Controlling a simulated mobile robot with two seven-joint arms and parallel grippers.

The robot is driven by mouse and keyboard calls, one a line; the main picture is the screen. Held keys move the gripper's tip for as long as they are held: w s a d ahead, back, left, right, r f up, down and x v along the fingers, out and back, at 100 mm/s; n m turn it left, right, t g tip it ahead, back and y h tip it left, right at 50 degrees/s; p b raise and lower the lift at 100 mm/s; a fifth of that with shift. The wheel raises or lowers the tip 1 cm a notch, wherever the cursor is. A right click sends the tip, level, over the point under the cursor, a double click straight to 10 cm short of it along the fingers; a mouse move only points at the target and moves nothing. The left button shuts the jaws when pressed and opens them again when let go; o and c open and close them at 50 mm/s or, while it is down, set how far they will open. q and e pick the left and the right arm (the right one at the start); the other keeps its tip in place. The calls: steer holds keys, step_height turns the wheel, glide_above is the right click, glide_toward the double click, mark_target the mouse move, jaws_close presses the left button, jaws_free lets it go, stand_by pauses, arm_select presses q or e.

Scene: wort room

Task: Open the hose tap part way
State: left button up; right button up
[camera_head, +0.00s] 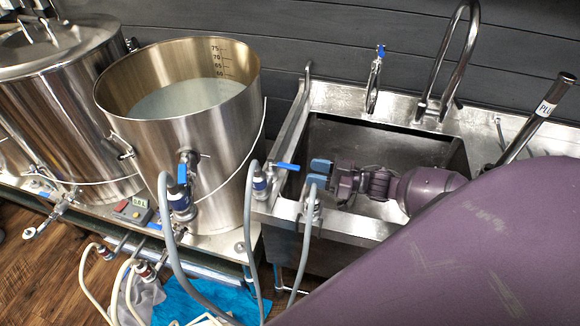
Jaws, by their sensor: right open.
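A tap with a blue lever (287,166) stands at the left edge of the sink, with a grey hose hanging from its coupling (260,182). The lever points right, toward my gripper. My right gripper (314,173) is open over the sink's front left corner, its blue-grey fingertips pointing left. They are a little to the right of the lever's end, and nothing shows between them. A second grey hose end (311,205) hangs over the sink's front rim just below the gripper. My left gripper is not in view.
A steel sink (335,130) lies under my forearm, with a curved faucet (450,60) and a smaller blue-handled tap (376,75) behind. A tall steel pot (225,155) with its own valve and hose stands close on the left. A lidded kettle (75,120) stands farther left.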

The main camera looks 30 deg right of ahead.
mark_target(290, 166)
steer(key=x, duration=0.7)
steer(key=shift+w, duration=0.2)
steer(key=shift+c, duration=0.4)
jaws_close()
